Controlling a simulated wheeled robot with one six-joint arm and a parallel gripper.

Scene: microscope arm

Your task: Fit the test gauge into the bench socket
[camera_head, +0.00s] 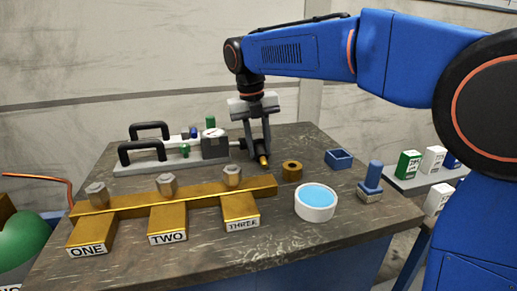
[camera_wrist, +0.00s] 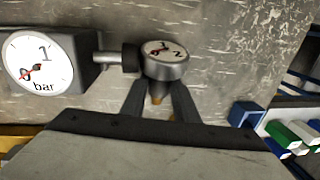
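The test gauge (camera_wrist: 165,50), a small round grey gauge with a white dial and red needle, is at my fingertips in the wrist view. My gripper (camera_wrist: 157,100) has a finger on each side of its brass stem (camera_wrist: 157,92) and looks shut on it. In the head view my gripper (camera_head: 259,150) points down over the bench, with the brass tip (camera_head: 262,161) at the fingertips; the dial is hidden there. A brass ring with a dark hole (camera_head: 291,171) stands on the bench to the right of the tip, apart from it. I cannot tell whether this is the bench socket.
A grey block with a "bar" dial (camera_wrist: 38,60) and a side pipe with a dark end (camera_wrist: 128,57) lies close left of the gauge. A brass manifold (camera_head: 130,205), a white dish (camera_head: 315,203), a blue tray (camera_head: 338,159) and a blue-handled stamp (camera_head: 372,180) surround the ring.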

